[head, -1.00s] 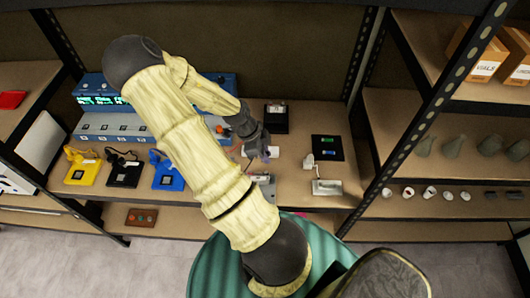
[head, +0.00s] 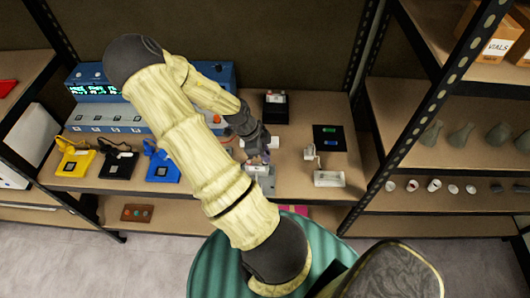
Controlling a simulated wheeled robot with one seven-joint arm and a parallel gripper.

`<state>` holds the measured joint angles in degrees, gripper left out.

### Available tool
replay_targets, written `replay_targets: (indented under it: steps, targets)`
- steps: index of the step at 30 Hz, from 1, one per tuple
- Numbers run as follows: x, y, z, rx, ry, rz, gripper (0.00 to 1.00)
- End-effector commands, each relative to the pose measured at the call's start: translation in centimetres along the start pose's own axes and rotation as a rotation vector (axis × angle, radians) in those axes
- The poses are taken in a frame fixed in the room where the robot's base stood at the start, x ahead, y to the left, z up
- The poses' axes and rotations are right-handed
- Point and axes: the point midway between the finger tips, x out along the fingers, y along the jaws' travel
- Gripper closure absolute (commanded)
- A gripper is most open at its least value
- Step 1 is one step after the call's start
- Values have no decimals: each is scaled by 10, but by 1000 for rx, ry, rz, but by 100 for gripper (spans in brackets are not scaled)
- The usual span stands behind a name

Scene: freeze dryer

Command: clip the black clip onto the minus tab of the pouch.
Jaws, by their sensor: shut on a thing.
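My gripper (head: 258,155) is at the end of my arm, low over the middle of the bench. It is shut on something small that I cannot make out. A grey metal fixture (head: 262,186) sits on the bench just below the fingertips, partly hidden by my arm. I cannot make out the pouch, its minus tab or the black clip for certain. A black pad (head: 118,166) with a dark lead lies at the left of the bench, between a yellow pad (head: 76,164) and a blue pad (head: 163,170).
A blue instrument (head: 100,117) with green displays stands at the back left. A black box (head: 275,109) stands at the back. A black mat (head: 328,138) and a white tray (head: 328,179) lie to the right. Shelf posts (head: 396,124) flank the bench.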

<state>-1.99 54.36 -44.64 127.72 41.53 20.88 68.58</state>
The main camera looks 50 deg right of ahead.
Motion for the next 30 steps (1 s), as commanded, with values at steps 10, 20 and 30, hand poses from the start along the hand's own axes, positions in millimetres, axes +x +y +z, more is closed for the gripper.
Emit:
replay_targets:
  steps: [10, 20, 30]
  targets:
    - [6, 0, 3, -2, 0, -1, 100]
    - [2, 0, 2, -2, 0, -1, 100]
    - [2, 0, 2, -2, 0, -1, 100]
